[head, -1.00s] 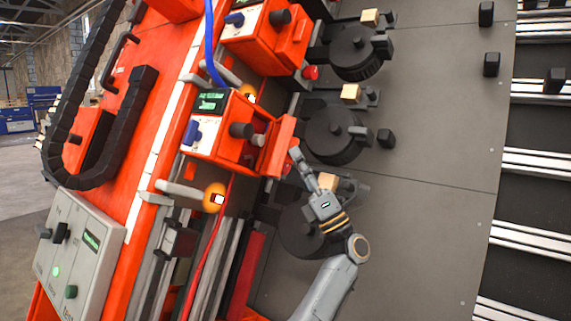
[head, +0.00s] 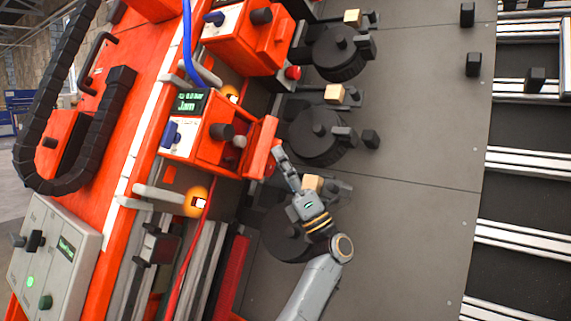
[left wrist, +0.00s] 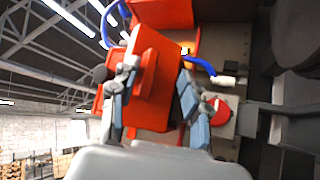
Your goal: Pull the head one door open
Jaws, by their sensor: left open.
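The head one unit (head: 208,135) is an orange box with a small green-lit display reading "Jam", in the middle left of the head view. Its orange door (head: 262,147) is a panel standing out on the box's right side; I cannot tell how far it is swung. My left gripper (head: 281,156) is at the door's lower right edge. In the left wrist view, the open fingers of my left gripper (left wrist: 157,88) lie on either side of the orange door (left wrist: 150,78). Contact with the door is unclear. My right gripper is not in view.
Black round spools (head: 316,130) with tan blocks line the grey plate beside the heads. Another orange head (head: 245,38) is above, with a blue hose (head: 188,45). A grey control box (head: 52,258) is lower left. The grey plate (head: 420,130) at right is mostly bare.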

